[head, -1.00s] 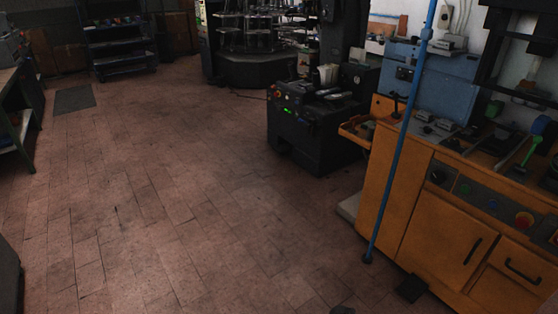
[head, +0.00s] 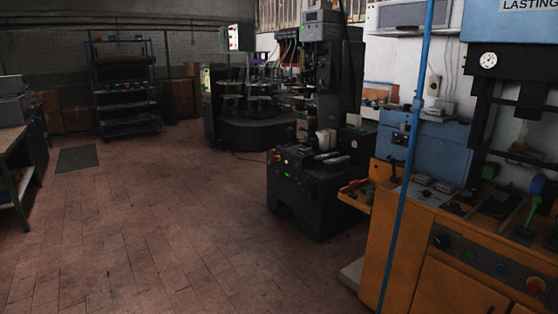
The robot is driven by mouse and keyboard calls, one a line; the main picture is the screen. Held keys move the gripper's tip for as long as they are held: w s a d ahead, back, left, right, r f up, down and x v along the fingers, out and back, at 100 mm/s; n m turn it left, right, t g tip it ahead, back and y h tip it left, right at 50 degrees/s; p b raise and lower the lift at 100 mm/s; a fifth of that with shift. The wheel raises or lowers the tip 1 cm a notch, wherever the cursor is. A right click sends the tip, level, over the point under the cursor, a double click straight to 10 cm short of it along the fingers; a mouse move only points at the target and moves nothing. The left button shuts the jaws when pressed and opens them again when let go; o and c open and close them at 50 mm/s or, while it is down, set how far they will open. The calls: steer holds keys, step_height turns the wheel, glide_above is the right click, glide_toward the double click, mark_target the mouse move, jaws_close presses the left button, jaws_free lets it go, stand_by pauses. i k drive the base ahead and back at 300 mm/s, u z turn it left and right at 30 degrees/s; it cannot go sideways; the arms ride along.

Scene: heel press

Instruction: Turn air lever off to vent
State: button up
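I cannot tell for sure which part is the air lever. A green-handled lever (head: 533,211) stands tilted on top of the orange machine (head: 405,255) at the right. A blue vertical pipe (head: 405,190) runs in front of that machine, with a small fitting (head: 418,104) on it; its details are too small to read. A small black lever (head: 394,170) also stands at the orange machine's left end. My gripper is not in view.
A low black machine (head: 318,195) with a green light stands left of the orange machine. A dark multi-station machine (head: 255,132) and blue shelf cart (head: 127,120) are behind. A workbench (head: 22,150) is at left. The tiled floor (head: 165,225) between is clear.

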mark_target(393, 162)
steer(key=z, duration=4.85)
steer(key=i, duration=0.1)
steer(key=u, duration=3.3)
steer(key=i, duration=1.55)
